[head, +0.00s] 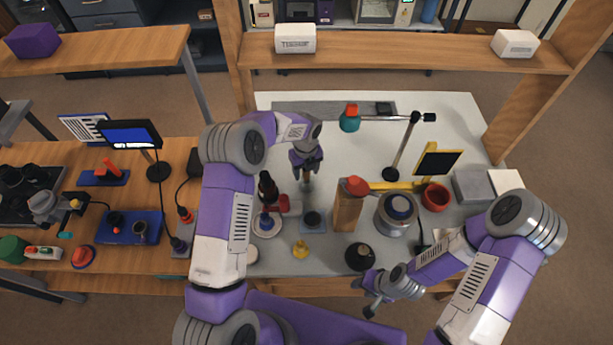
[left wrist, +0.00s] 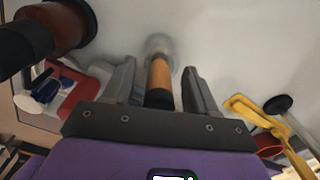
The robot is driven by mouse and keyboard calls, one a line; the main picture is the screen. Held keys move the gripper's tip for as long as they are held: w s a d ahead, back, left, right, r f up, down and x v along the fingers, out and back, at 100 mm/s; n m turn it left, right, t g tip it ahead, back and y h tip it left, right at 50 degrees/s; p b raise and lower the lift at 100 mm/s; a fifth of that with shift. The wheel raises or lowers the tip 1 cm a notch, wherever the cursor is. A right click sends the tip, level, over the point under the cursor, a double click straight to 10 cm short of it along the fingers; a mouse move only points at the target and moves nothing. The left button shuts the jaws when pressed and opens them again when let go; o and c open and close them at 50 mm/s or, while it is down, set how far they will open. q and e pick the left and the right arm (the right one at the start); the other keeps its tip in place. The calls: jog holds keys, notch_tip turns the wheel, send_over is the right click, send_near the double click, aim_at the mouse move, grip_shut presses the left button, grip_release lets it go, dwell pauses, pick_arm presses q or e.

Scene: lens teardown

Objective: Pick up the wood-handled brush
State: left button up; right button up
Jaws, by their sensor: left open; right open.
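The wood-handled brush (left wrist: 159,75) stands between the open fingers of my left gripper (left wrist: 158,88) in the left wrist view. It has a brown wooden handle, a black section toward me and a pale, blurred round end. In the head view a small part of the brush (head: 307,183) shows just below my left gripper (head: 307,168); the rest is hidden by the gripper. In the left wrist view a gap shows on both sides of the handle. My right gripper (head: 369,297) is open and empty near the front edge of the table, far from the brush.
A dark bottle (head: 267,187) and a red item (head: 284,203) stand close left of the brush. A wooden block (head: 347,212) and a grey pot (head: 397,214) stand to the right.

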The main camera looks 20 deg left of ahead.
pick_arm(q)
jog(key=shift+c, duration=0.3)
grip_shut()
jog(key=shift+r, duration=0.1)
